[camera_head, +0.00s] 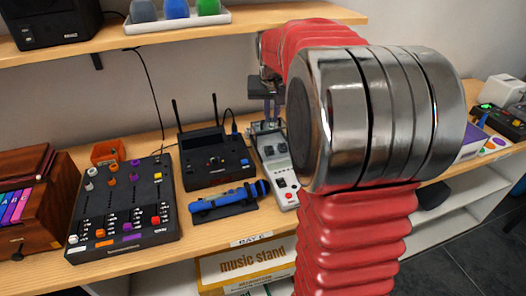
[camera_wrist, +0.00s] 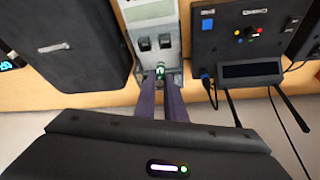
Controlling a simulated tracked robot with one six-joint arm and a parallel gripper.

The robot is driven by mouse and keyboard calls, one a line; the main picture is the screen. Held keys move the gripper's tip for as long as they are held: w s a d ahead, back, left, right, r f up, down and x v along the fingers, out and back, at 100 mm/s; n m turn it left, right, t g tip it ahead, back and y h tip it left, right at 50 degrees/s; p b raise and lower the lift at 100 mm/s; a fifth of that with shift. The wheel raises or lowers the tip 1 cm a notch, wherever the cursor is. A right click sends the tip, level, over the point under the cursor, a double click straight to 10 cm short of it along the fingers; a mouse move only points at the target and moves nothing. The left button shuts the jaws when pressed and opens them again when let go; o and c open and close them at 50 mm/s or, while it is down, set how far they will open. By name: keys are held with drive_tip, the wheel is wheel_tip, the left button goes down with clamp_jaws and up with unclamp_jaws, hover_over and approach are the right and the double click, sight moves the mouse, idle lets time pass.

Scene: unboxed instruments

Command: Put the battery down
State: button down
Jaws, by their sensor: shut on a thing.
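The battery (camera_wrist: 161,72) is a small green and metallic cylinder between my fingertips in the wrist view. My gripper (camera_wrist: 161,80) is shut on it, with the battery's end showing at the tips. It is over the near-wall end of a light grey device (camera_wrist: 152,18) with black switches; I cannot tell whether the battery touches it. In the head view my gripper (camera_head: 267,108) points down at the back end of the grey device (camera_head: 285,188), partly behind my red arm. The battery cannot be made out there.
A black device with antennas (camera_head: 212,160) stands left of the grey device, with a blue tool (camera_head: 228,201) in front. A black mixer panel (camera_head: 122,208) is farther left. A shelf (camera_head: 250,22) overhangs the back. In the wrist view a black box (camera_wrist: 70,45) stands close by.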

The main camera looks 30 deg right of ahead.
drive_tip(key=shift+w, duration=0.25)
drive_tip(key=shift+a, duration=0.1)
hover_over(281, 158)
drive_tip(key=w+a, duration=0.2)
drive_tip(key=w, duration=0.2)
drive_tip(key=shift+s+a+f, duration=0.1)
drive_tip(key=shift+s+f, duration=0.05)
drive_tip(key=shift+f, duration=1.4)
drive_tip(key=shift+s+a+f, duration=0.1)
drive_tip(key=shift+f, duration=1.45)
drive_tip(key=shift+f, duration=1.9)
drive_tip(key=shift+f, duration=0.1)
drive_tip(key=c, duration=1.8)
unclamp_jaws()
drive_tip(key=shift+c, duration=0.2)
